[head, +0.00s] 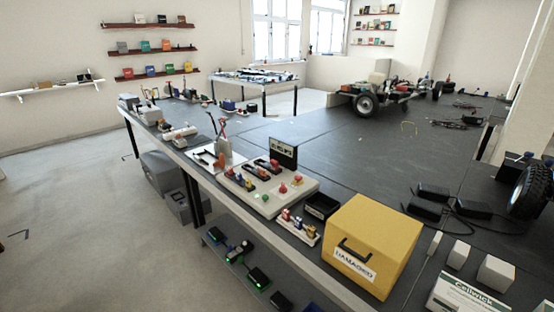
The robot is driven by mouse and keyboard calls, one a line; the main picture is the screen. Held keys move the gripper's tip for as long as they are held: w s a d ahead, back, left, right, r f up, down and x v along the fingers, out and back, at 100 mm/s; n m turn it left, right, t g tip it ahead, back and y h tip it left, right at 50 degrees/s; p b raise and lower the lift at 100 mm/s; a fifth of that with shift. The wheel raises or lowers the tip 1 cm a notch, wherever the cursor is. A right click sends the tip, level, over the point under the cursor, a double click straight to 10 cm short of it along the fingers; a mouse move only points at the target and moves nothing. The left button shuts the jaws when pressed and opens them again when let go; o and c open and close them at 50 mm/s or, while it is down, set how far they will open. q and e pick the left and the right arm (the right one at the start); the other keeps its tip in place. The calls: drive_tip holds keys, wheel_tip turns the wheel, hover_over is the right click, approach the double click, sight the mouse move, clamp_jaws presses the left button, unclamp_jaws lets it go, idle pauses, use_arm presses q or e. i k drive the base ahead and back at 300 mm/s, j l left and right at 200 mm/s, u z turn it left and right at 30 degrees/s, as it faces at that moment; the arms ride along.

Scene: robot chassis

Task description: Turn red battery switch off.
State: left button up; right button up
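A pale switch board (313,187) lies on the long workbench near the middle of the head view. Several small controls sit on it. A red knob-like control (283,188) stands near its front right, with another red one (298,179) just beside it. I cannot tell which of these is the red battery switch or what position it is in. A dark upright sign (284,153) stands at the board's back edge. Neither of my grippers is in view.
A yellow box (372,243) labelled "DAMAGED" and a black tray (320,206) stand right of the board. A small pale holder (298,226) lies in front. A white board with tools (216,157) is at left. Open grey floor (90,215) lies left of the bench.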

sight(283, 189)
drive_tip(key=i+j, duration=0.2)
drive_tip(key=j, duration=0.2)
drive_tip(key=i+j+z, duration=0.15)
drive_tip(key=j, duration=0.2)
drive_tip(key=i+j, duration=0.2)
drive_tip(key=j, duration=0.2)
drive_tip(key=i+j+z, duration=0.1)
drive_tip(key=j, duration=0.3)
drive_tip(key=i+j, duration=0.2)
drive_tip(key=j, duration=0.2)
drive_tip(key=i+j+z, duration=0.15)
drive_tip(key=j, duration=0.25)
drive_tip(key=i+j, duration=0.15)
drive_tip(key=j, duration=0.25)
